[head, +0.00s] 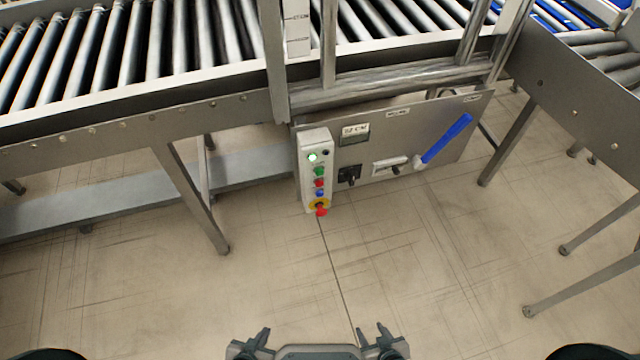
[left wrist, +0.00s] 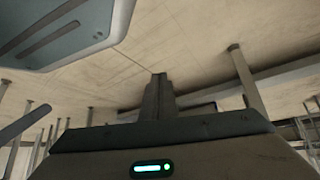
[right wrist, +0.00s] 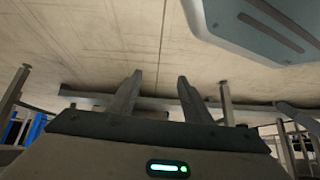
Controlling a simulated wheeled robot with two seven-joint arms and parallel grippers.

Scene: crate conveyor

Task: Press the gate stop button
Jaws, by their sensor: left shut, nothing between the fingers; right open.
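A white control box (head: 316,165) hangs on the left end of the grey panel below the conveyor. From top to bottom it has a lit green lamp (head: 312,157) beside a small black one, a green button (head: 319,171), a red button (head: 319,182), a blue button (head: 320,193) and a red mushroom knob (head: 321,211) on a yellow ring. Labels are too small to read. My left gripper (head: 263,336) is shut and empty at the bottom edge, well short of the box; its closed fingers show in the left wrist view (left wrist: 157,96). My right gripper (head: 372,334) is open and empty, also short of the box; its parted fingers show in the right wrist view (right wrist: 158,92).
The grey panel (head: 455,145) also carries a small display (head: 355,133), a black knob (head: 348,175) and a blue lever (head: 447,138). The roller conveyor (head: 130,50) runs above, with legs (head: 190,195) at left. Another conveyor (head: 575,85) stands right. The floor before the panel is clear.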

